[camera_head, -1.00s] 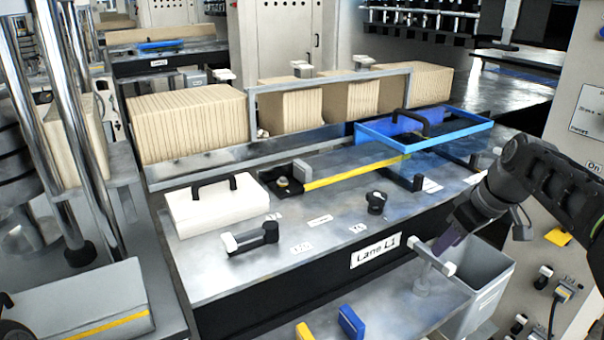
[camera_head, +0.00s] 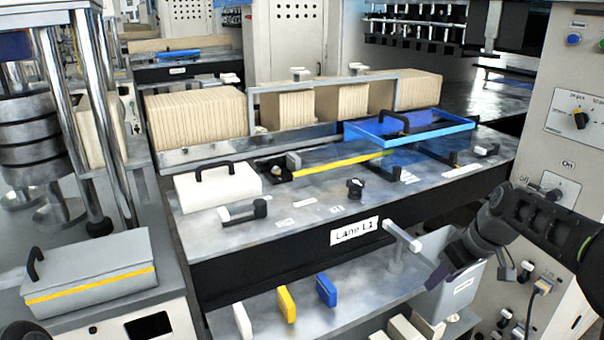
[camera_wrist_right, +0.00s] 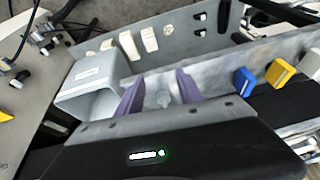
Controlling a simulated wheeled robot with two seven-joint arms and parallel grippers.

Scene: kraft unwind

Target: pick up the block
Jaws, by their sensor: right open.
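Three upright blocks stand in a row on the lower shelf: a white block (camera_head: 243,322), a yellow block (camera_head: 287,303) and a blue block (camera_head: 327,290). In the right wrist view, the blue block (camera_wrist_right: 244,82), yellow block (camera_wrist_right: 280,72) and white block (camera_wrist_right: 311,62) are right of my fingers. My right gripper (camera_head: 438,277) is at the grey bin's near side, right of the blocks and apart from them. My left gripper is out of view.
The grey bin (camera_head: 463,298) and a white T-shaped handle (camera_head: 403,237) stand close to my right gripper. Several pale pieces (camera_wrist_right: 130,45) lie beyond in a grey tray. The bench marked Lane L1 (camera_head: 300,237) overhangs the shelf behind the blocks.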

